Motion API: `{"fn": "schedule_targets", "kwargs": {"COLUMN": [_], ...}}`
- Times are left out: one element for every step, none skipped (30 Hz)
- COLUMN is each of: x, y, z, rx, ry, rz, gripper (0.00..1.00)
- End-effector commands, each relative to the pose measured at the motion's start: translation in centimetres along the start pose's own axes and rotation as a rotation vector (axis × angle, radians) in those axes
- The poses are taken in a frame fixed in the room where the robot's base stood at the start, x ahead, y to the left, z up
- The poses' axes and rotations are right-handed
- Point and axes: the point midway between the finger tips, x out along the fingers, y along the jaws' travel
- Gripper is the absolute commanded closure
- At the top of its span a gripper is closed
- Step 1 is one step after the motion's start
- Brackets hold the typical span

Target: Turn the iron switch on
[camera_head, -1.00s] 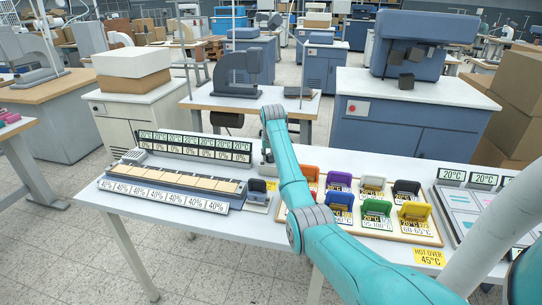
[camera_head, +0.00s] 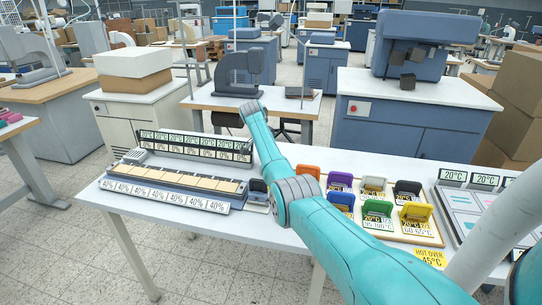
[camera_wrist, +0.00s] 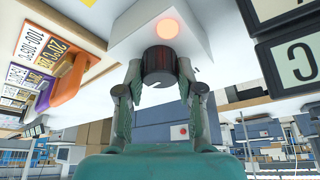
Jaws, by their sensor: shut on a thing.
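In the wrist view, a dark round knob (camera_wrist: 155,64) sticks out of a white box (camera_wrist: 127,42). An orange-red round lamp (camera_wrist: 168,28) glows on the box beside the knob. My gripper (camera_wrist: 159,78) is shut on the knob, with one finger on each side of it. In the head view my teal arm hides the gripper, the knob and the box.
On the white table (camera_head: 140,208), a row of cream tiles (camera_head: 175,180) and temperature displays (camera_head: 195,143) stand left of my arm. Coloured holders with temperature labels (camera_head: 378,212) stand right of it. Dark-framed displays (camera_wrist: 285,55) are close to the box in the wrist view.

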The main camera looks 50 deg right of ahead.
Motion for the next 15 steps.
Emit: {"fn": "schedule_targets", "kwargs": {"x": [-0.02,-0.05,0.00,0.00,0.01,-0.03,-0.01,0.02,0.02,0.03,0.02,-0.01,0.01,0.04,0.06], "y": [-0.04,-0.06,-0.04,-0.04,-0.04,-0.06,-0.05,-0.04,-0.04,-0.04,-0.05,-0.06,-0.05,-0.05,-0.05], "z": [0.03,0.01,0.03,0.02,0.02,-0.01,0.00,0.03,0.03,0.04,0.03,0.02,0.02,0.04,0.05], "rx": [0.025,0.041,0.060,0.073,0.085,0.100,0.111,0.119,0.131,0.138,0.144,0.152,0.158,0.162,0.165], "ry": [-0.002,-0.001,-0.002,-0.001,-0.001,-0.001,-0.001,-0.001,-0.001,-0.001,-0.001,-0.001,-0.001,-0.002,-0.002], "rz": [0.012,0.018,0.027,0.032,0.037,0.043,0.047,0.052,0.056,0.060,0.062,0.065,0.067,0.069,0.071], "gripper": [0.98,0.98,0.98,0.98,0.98,0.98,0.98,0.98,0.98,0.98,0.98,0.98,0.98,0.98,0.98]}}
